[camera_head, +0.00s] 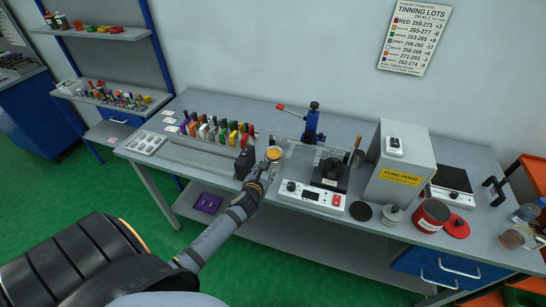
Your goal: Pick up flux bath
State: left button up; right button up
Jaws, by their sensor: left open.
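A small round cup with an amber top (274,154) stands on the grey workbench, left of the white heater unit; it looks like the flux bath, but I can read no label on it. My left gripper (268,167) is open and right at the near side of this cup. The fingers partly cover the cup's lower part, and I cannot tell whether they touch it. My right gripper is not in view.
A white heater unit (310,196) with a black pot (331,172) stands right of the cup. A dark block (244,163) stands close on the left. Coloured handles (215,131) line the back left. A fume hood (402,165) and red can (431,215) stand right.

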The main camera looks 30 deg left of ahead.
aim_at(271, 160)
pick_arm(q)
jog(key=x, duration=0.5)
jog(key=shift+r, duration=0.1)
jog(key=shift+s+r, duration=0.15)
jog(key=c, duration=0.3)
grip_shut()
